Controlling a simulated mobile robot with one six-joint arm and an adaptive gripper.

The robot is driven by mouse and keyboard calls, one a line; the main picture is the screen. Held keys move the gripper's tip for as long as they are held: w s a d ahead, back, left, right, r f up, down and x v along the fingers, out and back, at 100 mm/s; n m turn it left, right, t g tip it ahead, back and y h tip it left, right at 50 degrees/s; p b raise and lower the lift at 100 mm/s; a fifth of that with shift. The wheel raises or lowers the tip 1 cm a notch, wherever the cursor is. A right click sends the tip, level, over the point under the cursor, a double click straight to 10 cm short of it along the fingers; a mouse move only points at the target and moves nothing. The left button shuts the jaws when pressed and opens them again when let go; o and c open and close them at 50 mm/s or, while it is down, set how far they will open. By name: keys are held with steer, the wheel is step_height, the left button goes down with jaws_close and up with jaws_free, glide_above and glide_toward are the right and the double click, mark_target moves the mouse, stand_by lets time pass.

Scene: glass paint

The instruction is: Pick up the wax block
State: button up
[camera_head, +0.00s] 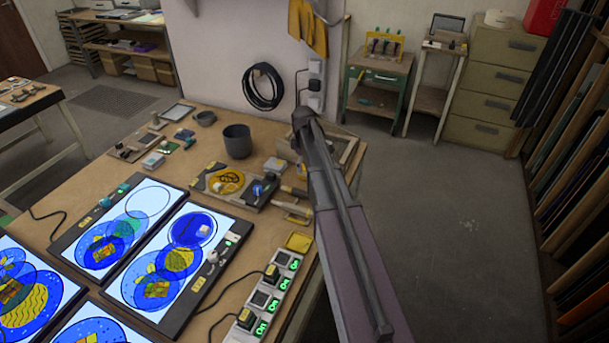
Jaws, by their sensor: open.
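I cannot tell for sure which thing is the wax block. A flat yellow square piece (299,241) lies near the right edge of the workbench (130,185). A small pale block (276,165) lies right of the dark cup, and a small whitish piece (202,229) sits on a lit blue round design. A pale grey box (152,161) stands farther left. My arm reaches up from the bottom right, its dark far end showing over the bench's back right corner. No gripper fingers can be made out, and nothing held shows.
A dark cup (238,141) stands near the bench's back. Light panels with blue and yellow glass designs (168,262) fill the front left. A switch strip (265,298) with green lights runs along the right. Floor is clear (450,230) between bench and rack (575,190).

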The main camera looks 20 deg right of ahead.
mark_target(304, 172)
steer(key=shift+f+b, duration=1.6)
steer(key=shift+f, duration=0.35)
jaws_close()
